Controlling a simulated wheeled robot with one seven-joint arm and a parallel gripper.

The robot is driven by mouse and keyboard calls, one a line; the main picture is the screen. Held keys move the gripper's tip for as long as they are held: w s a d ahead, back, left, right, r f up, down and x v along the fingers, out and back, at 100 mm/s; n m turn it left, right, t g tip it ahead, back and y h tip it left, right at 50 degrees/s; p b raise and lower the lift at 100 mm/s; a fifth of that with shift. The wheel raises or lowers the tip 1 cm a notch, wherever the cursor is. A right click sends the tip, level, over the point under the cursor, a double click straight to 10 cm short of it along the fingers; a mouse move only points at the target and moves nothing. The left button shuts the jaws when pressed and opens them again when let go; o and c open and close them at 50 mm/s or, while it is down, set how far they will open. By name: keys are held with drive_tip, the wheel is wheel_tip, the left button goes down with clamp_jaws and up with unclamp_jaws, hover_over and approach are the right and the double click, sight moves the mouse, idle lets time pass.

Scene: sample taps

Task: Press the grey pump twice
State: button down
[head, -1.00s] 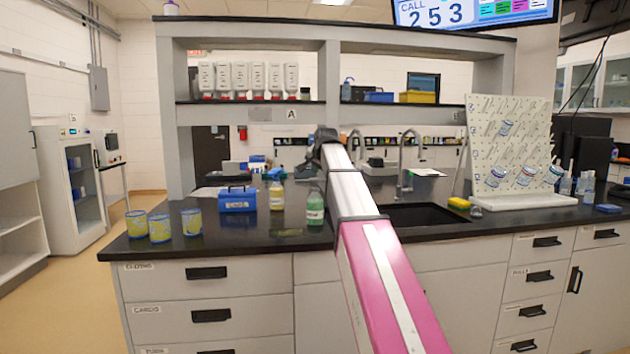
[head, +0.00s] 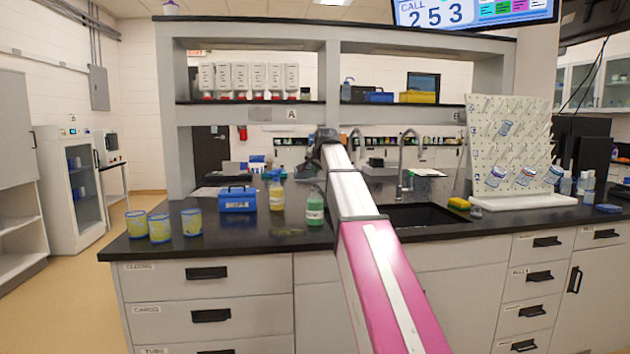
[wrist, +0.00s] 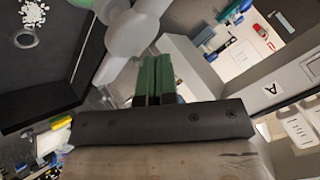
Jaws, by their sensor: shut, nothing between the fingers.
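In the wrist view my gripper (wrist: 157,66) has two green fingers pressed together, with nothing between them. A pale grey rounded piece (wrist: 130,30) shows close to the fingertips; I cannot tell whether it is the grey pump or whether they touch. In the head view my arm reaches over the counter, and its dark far end hides the fingers. A yellow bottle (head: 276,197) and a green bottle (head: 315,208) stand upright on the counter left of the arm. Their tops are too small to tell which carries a grey pump.
A blue box (head: 237,201) and several yellow-green cups (head: 160,229) stand left on the black counter (head: 260,238). A sink (head: 425,215) with taps lies right of my arm, and a drying rack (head: 508,145) stands farther right. A shelf (head: 250,115) spans overhead.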

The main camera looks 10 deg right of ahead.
sight(317, 179)
drive_tip(key=shift+f, duration=0.15)
drive_tip(key=shift+f, duration=0.25)
drive_tip(key=shift+f, duration=0.85)
idle(1.0)
drive_tip(key=shift+r, duration=0.1)
idle(0.3)
drive_tip(key=shift+r, duration=1.15)
drive_tip(key=shift+r, duration=2.5)
